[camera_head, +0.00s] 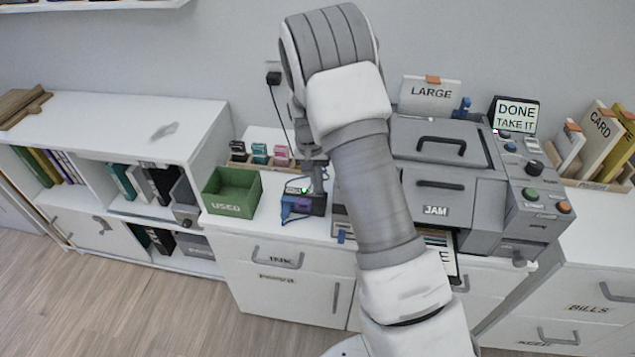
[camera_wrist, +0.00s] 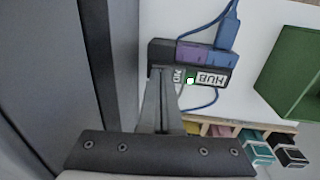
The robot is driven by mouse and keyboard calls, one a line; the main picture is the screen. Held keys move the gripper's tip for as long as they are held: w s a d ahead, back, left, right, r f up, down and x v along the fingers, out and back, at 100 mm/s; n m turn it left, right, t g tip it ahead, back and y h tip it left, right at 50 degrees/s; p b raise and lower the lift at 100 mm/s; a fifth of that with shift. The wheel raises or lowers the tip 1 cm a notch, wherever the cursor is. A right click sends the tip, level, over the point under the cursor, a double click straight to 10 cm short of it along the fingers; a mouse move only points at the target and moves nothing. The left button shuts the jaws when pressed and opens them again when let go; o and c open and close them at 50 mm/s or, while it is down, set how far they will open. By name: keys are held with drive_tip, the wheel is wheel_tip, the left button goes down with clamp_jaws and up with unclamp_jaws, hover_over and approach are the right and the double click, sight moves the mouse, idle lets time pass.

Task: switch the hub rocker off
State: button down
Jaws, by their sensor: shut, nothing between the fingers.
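The hub (camera_wrist: 162,53) is a small dark box with a white "HUB" label, a lit green spot and blue and purple plugs along one side. In the head view the hub (camera_head: 318,207) sits on the white desk, right of the green box. My gripper (camera_wrist: 161,72) is shut and empty, its fingertips over the hub's end beside a partly covered label. I cannot tell whether they touch it. The rocker itself is not clearly seen; the fingers may hide it. In the head view my gripper (camera_head: 312,174) is small, just above the hub.
A green "USED" box (camera_head: 232,192) stands left of the hub, also seen in the wrist view (camera_wrist: 288,75). Small coloured cartridges (camera_head: 260,152) stand behind. A grey printer (camera_head: 440,160) marked "JAM" stands to the right. A blue cable (camera_wrist: 203,28) runs from the hub.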

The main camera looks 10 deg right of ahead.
drive_tip(key=shift+s+d+f, duration=0.15)
drive_tip(key=shift+f, duration=0.2)
drive_tip(key=shift+w+a, duration=0.25)
drive_tip(key=shift+a, duration=0.55)
wheel_tip(320, 180, up, 14)
drive_tip(key=d+p, duration=0.1)
drive_tip(key=p, duration=0.3)
drive_tip(key=shift+s+d+r, duration=0.2)
drive_tip(key=shift+d, duration=0.15)
drive_tip(key=shift+r, duration=0.1)
